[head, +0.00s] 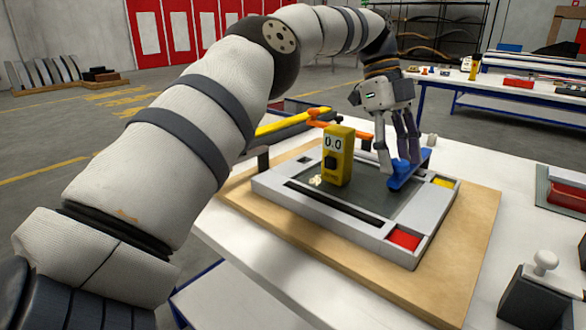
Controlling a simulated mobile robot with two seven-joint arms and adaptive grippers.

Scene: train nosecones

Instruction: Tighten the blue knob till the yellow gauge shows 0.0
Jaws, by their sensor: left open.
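The yellow gauge (340,165) stands upright on the grey fixture, and its display reads 0.0. The blue knob (402,176) is right of the gauge, on the right side of the fixture, partly hidden by my fingers. My left gripper (397,160) reaches down from above with its fingers apart and open, the tips close over the blue knob. Whether they touch it I cannot tell. My right gripper is not in view.
The grey fixture (330,214) lies on a wooden board (455,265) on a white table. It has red (404,240) and yellow (442,183) pads. An orange and yellow bar (290,122) lies behind the gauge. A dark block with a white knob (545,262) stands front right.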

